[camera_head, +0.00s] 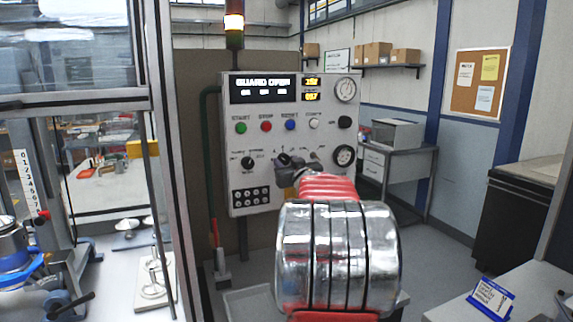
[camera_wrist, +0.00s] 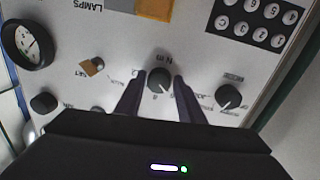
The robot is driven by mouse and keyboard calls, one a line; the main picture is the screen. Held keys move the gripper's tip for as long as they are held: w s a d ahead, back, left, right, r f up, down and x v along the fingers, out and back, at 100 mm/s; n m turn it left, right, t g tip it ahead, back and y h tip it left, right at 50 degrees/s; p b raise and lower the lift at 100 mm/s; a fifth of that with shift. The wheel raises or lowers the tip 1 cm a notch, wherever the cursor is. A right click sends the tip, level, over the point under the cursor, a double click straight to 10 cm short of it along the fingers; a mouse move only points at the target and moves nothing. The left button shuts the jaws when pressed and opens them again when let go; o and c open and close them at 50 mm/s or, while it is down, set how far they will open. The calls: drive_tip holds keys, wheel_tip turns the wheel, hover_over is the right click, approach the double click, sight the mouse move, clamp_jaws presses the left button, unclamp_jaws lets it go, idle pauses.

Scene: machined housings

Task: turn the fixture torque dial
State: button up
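The torque dial (camera_wrist: 158,81), a black knob with a white pointer line and "N m" lettering beside it, is on the grey control panel. In the wrist view it sits between the two fingertips of my gripper (camera_wrist: 158,77). The fingers stand on either side of it with a narrow gap showing, so the gripper is open around or just in front of the dial; the exact depth is unclear. In the head view my gripper (camera_head: 287,162) is at the control panel (camera_head: 238,128), and my arm and gripper largely hide the dial.
Beside the dial are another black selector knob (camera_wrist: 228,96), a brass key switch (camera_wrist: 92,67), a round gauge (camera_wrist: 30,43) and a keypad (camera_wrist: 250,18). Coloured buttons (camera_head: 266,126) and a display reading "GUARD OPEN" (camera_head: 262,83) are higher up. A machine frame (camera_head: 165,150) stands left.

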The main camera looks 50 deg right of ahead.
drive_tip(key=c, duration=0.6)
drive_tip(key=shift+c, duration=0.2)
drive_tip(key=shift+m, duration=0.4)
drive_tip(key=o, duration=1.1)
drive_tip(key=shift+c, duration=0.2)
drive_tip(key=v, duration=1.3)
drive_tip(key=shift+s+a, duration=0.3)
